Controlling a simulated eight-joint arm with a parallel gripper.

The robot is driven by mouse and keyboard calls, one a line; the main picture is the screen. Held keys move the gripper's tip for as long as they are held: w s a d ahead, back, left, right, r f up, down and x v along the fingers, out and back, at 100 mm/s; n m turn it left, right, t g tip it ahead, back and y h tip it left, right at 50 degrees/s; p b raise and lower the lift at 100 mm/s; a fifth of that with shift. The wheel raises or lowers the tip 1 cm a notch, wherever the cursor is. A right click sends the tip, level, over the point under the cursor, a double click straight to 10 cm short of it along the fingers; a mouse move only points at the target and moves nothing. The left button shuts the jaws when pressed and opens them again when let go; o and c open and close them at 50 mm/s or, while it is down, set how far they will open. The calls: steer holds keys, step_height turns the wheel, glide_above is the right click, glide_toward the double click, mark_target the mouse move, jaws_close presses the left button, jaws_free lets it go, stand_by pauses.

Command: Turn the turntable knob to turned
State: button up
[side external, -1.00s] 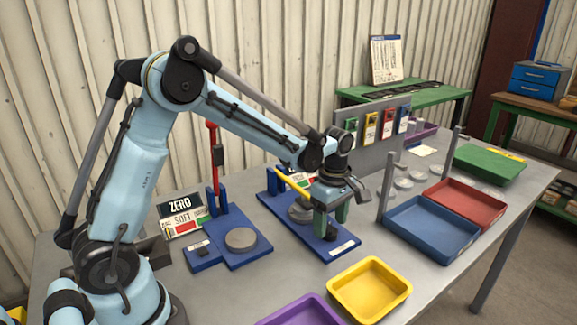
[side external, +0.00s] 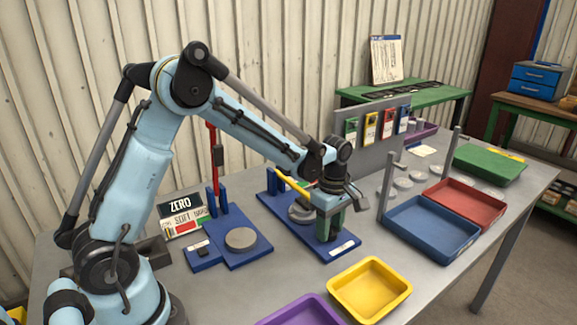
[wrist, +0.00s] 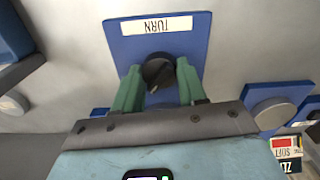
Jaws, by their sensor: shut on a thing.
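The turntable knob is a dark round knob (wrist: 157,70) on a blue plate (wrist: 190,35) labelled TURN in the wrist view. My gripper (wrist: 160,82) has its two green fingers on either side of the knob and is shut on it. In the side external view my gripper (side external: 330,224) points down over the front part of the same blue plate (side external: 292,234). There the fingers mostly hide the knob. A grey disc (side external: 300,215) and a yellow bar (side external: 292,183) show behind the gripper.
Left of the plate stands another blue base with a grey disc (side external: 241,239) and a red upright lever (side external: 213,165). A yellow tray (side external: 369,312) lies in front. A blue tray (side external: 432,256) and a red tray (side external: 466,228) are to the right.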

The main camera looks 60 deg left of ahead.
steer(key=shift+m, duration=1.4)
steer(key=o, duration=1.1)
steer(key=shift+c, duration=0.2)
step_height(320, 180, up, 12)
